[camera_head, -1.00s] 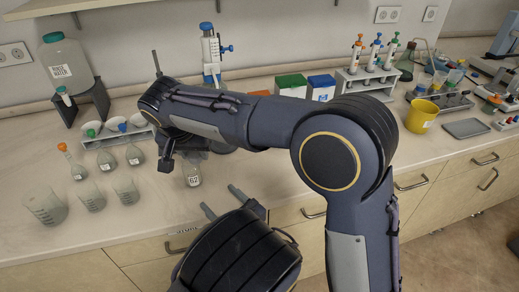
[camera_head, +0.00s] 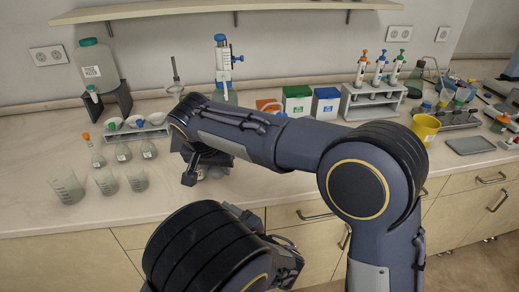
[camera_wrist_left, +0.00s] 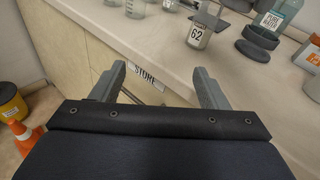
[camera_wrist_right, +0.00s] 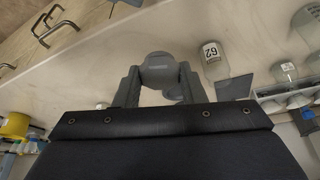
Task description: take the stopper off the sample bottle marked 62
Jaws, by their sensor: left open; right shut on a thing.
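My right gripper (camera_wrist_right: 160,80) is shut on a grey rounded thing (camera_wrist_right: 159,68), which looks like the stopper; I cannot tell this for sure. In the head view my right arm hides most of bottle 62. My left gripper (camera_wrist_left: 158,82) is open and empty, in front of the counter edge and below the bottle.
Several beakers (camera_head: 67,188) and flasks with coloured stoppers (camera_head: 96,156) stand on the left of the counter. A dark grey round holder (camera_wrist_left: 252,50) stands near bottle 62. A pipette rack (camera_head: 372,104) and yellow cup (camera_head: 425,128) are to the right.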

